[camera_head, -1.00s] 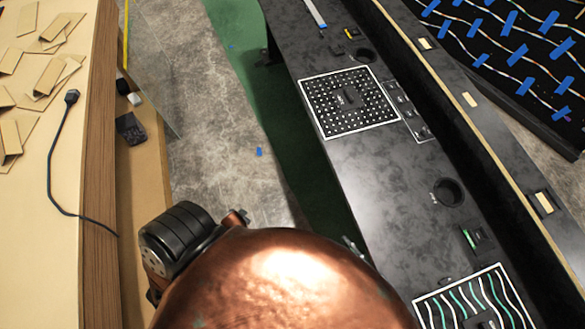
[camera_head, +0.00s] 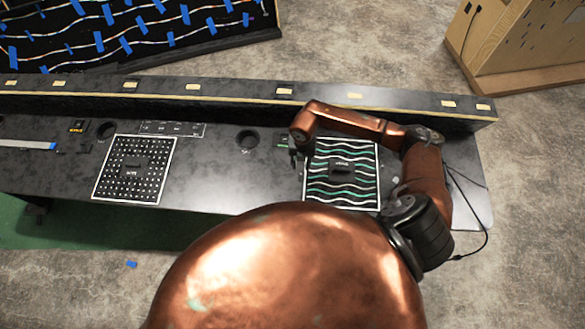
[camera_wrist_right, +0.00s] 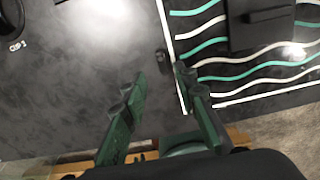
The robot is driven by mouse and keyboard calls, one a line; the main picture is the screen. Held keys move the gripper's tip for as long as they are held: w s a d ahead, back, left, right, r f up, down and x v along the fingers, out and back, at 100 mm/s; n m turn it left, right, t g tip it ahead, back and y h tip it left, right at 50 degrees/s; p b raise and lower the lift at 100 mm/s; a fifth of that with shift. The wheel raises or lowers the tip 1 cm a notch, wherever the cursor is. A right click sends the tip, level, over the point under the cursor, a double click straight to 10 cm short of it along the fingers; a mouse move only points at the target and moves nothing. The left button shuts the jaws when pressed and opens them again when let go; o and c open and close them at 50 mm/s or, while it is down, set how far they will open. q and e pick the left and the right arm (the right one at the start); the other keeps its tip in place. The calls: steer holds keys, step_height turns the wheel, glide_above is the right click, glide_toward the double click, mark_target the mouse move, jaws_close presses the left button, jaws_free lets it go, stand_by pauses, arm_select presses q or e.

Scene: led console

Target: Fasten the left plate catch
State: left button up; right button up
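Two plates lie on the black console. The left plate (camera_head: 115,183) has white dots and a dark block at its centre. The right plate (camera_head: 345,200) has white and green wavy lines; it also shows in the right wrist view (camera_wrist_right: 290,72). My right gripper (camera_head: 299,160) is over the right plate's left edge. In the right wrist view its fingers (camera_wrist_right: 159,76) are open and apart. A small dark piece (camera_wrist_right: 163,62), perhaps a catch, stands beside the white border, between or just beyond the fingertips. Whether it is fastened cannot be told. My left gripper is out of view.
A round hole (camera_head: 248,140) is in the console left of my right gripper. A raised ledge (camera_head: 235,90) runs along the console's back. A wooden cabinet (camera_head: 520,55) stands at the back right. Bare console lies between the plates.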

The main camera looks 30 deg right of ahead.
mark_target(301, 174)
step_height(301, 174, down, 8)
steer(key=shift+r, duration=0.2)
steer(key=shift+c, duration=0.3)
jaws_close()
stand_by(0.3)
